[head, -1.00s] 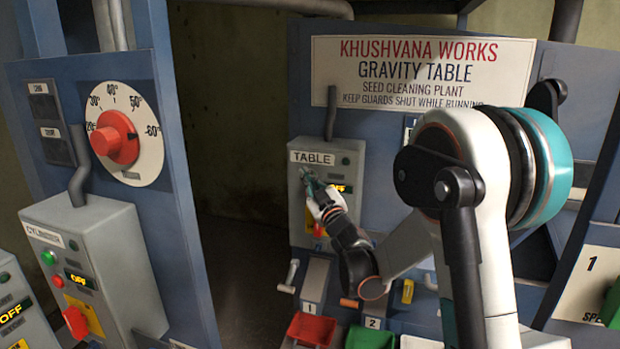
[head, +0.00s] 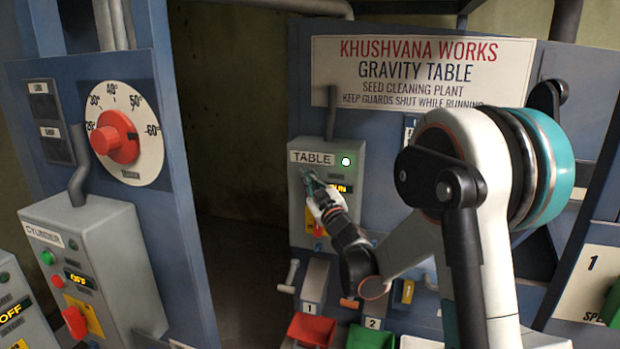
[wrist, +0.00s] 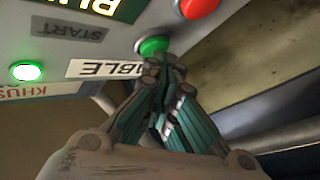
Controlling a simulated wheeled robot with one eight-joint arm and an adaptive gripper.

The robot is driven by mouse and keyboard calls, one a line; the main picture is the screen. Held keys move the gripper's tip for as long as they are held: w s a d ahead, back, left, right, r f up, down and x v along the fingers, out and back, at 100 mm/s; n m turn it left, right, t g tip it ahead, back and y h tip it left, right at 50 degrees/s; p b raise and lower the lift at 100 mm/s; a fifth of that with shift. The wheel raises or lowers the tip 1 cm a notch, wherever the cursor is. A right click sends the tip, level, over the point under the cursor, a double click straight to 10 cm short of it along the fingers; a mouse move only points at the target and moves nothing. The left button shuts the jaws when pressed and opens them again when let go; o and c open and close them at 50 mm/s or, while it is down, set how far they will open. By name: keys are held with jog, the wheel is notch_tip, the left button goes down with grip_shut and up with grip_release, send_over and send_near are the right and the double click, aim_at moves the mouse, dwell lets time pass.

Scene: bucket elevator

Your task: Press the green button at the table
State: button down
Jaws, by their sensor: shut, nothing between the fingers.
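The grey TABLE control box (head: 348,210) is on the gravity table's blue panel in the head view. Its lamp (head: 346,161) glows white-green and its display (head: 343,189) reads RUN in yellow. My gripper (head: 309,180) is shut and empty, its tips at the upper left of the box. In the wrist view the green button (wrist: 154,46) shows right at the tips of my gripper (wrist: 162,62); the tips appear to touch it or nearly so. A red button (wrist: 198,7) is beside it. In the head view my gripper hides the green button.
The CYLINDER box (head: 100,262) at left has its own green button (head: 48,258) and reads OFF. A dial with a red knob (head: 117,139) is above it. Red (head: 311,329) and green (head: 371,338) bins stand below the TABLE box. A dark gap lies between the machines.

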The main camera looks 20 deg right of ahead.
jog(key=shift+s+a, duration=0.35)
jog(key=shift+s, duration=0.2)
jog(key=shift+s, duration=0.1)
jog(key=s+a, duration=0.1)
jog(key=s, duration=0.1)
jog(key=s+a+b, duration=0.1)
jog(key=s, duration=0.1)
jog(key=shift+a, duration=0.4)
dwell(0.5)
